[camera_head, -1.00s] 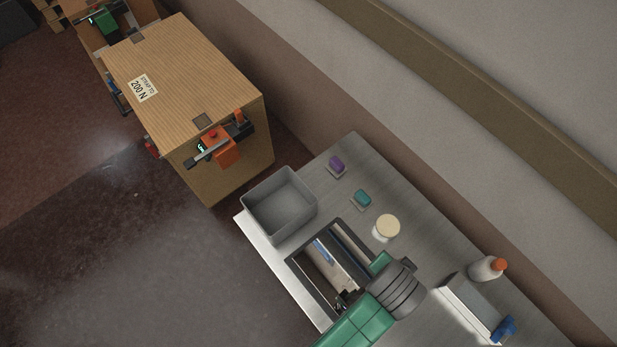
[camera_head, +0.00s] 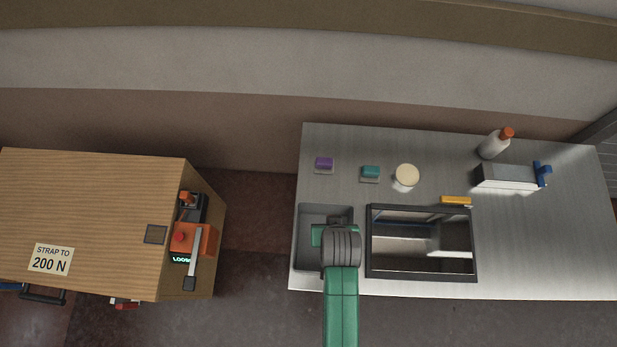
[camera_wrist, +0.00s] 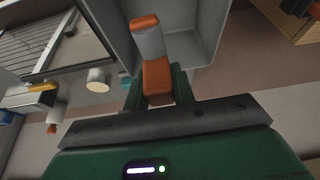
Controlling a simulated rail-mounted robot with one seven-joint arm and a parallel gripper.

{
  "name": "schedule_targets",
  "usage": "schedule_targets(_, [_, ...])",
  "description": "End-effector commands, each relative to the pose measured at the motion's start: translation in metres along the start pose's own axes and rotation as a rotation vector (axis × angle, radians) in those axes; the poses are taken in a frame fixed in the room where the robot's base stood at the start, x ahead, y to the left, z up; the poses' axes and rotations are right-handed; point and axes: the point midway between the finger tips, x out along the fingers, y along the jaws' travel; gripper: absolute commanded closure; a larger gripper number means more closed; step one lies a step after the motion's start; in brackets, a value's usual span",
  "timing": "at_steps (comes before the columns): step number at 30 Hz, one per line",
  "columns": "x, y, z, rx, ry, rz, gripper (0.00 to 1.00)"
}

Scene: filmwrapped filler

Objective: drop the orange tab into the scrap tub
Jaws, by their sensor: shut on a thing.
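My gripper (camera_wrist: 157,78) is shut on the orange tab (camera_wrist: 157,84), whose orange block sits between the two green fingers in the wrist view. A pale grey piece with an orange end extends beyond the fingers, in line with the block. The scrap tub (camera_head: 309,219) is a grey open box at the left end of the steel bench. Its grey walls also show behind the held tab in the wrist view (camera_wrist: 205,45). In the head view my wrist covers the tub's right part and hides the fingers and the tab.
The dark-framed bench opening (camera_head: 424,277) lies right of the tub, with a yellow piece (camera_head: 456,200) at its back edge. Purple (camera_head: 324,162) and teal (camera_head: 371,171) blocks, a cream-topped jar (camera_head: 406,176), and a white bottle (camera_head: 492,146) stand behind. A wooden crate (camera_head: 100,215) stands left.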

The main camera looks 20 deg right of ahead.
Motion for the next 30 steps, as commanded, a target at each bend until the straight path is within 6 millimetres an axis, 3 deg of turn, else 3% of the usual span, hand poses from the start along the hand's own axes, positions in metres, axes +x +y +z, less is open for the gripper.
schedule_targets(15, [0.055,0.000,0.023,0.000,0.000,0.000,1.00])
schedule_targets(24, [0.055,0.000,0.023,-0.001,0.000,0.000,1.00])
schedule_targets(25, [0.055,0.000,0.023,-0.001,0.000,0.000,0.71])
schedule_targets(28, [0.055,0.000,0.023,-0.001,0.000,0.000,0.52])
schedule_targets(30, [0.055,0.000,0.023,-0.001,0.000,0.000,0.50])
